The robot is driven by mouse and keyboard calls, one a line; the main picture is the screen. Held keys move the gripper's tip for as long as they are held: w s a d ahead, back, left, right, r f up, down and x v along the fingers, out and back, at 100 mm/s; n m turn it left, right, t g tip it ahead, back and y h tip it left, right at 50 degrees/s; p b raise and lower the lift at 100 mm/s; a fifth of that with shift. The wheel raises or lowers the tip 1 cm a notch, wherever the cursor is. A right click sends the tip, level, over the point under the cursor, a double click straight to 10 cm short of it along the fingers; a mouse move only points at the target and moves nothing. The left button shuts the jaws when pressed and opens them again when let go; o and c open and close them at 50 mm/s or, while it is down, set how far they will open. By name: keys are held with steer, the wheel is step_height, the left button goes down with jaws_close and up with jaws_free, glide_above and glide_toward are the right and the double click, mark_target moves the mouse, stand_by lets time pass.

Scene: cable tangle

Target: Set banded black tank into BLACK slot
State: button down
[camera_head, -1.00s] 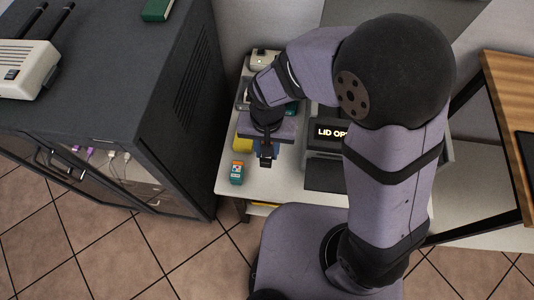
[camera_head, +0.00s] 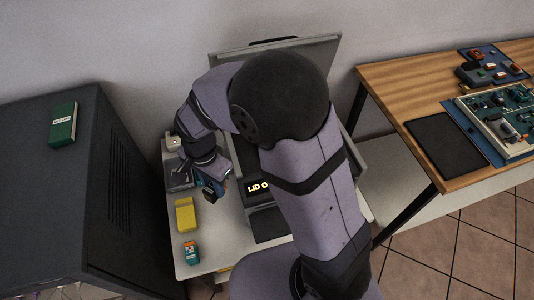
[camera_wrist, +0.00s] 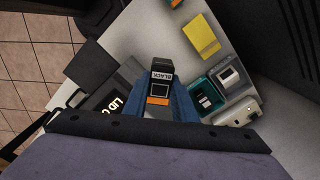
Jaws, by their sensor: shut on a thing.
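My gripper (camera_head: 213,192) is shut on the black tank (camera_wrist: 161,76), which has a white BLACK label and an orange band. In the wrist view the tank stands out between the two blue fingers. In the head view the gripper is over the white table, just left of the printer (camera_head: 270,224), and the tank is small and partly hidden there. The printer's display (camera_head: 258,187) shows "LID O", the rest hidden by my arm. The display also shows in the wrist view (camera_wrist: 109,106). The BLACK slot is not visible; my arm covers much of the printer.
A yellow box (camera_head: 185,216) and a teal box (camera_head: 191,252) stand on the table's left side. A teal open-topped item (camera_wrist: 204,94), a grey unit (camera_wrist: 231,77) and a whitish box (camera_wrist: 238,110) are near the gripper. A dark cabinet (camera_head: 120,200) borders the left.

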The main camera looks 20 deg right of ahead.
steer(key=w+d+r+m+p, duration=0.1)
steer(key=w+d+r+m, duration=0.1)
steer(key=r, duration=0.1)
steer(key=shift+w+p, duration=0.2)
steer(key=shift+p, duration=0.15)
steer(key=w+d+n+b, duration=0.2)
steer(key=w+d+n, duration=0.35)
steer(key=d, duration=0.25)
steer(key=w+d+n+b, duration=0.1)
steer(key=w+d+n, duration=0.3)
steer(key=d+n, duration=0.35)
steer(key=shift+m, duration=0.5)
steer(key=shift+s+d+f+p, duration=0.1)
steer(key=shift+d+f+p, duration=0.1)
steer(key=shift+f, duration=1.5)
steer(key=shift+s+d+f+p, duration=0.1)
steer(key=shift+f+p, duration=0.05)
steer(key=shift+f, duration=1.55)
steer(key=shift+s+d+f+p, duration=0.1)
steer(key=shift+d+f+p, duration=0.1)
steer(key=shift+f, duration=1.5)
steer(key=shift+f, duration=0.1)
steer(key=shift+f, duration=0.15)
steer(key=c, duration=1.5)
jaws_free()
steer(key=shift+o, duration=0.2)
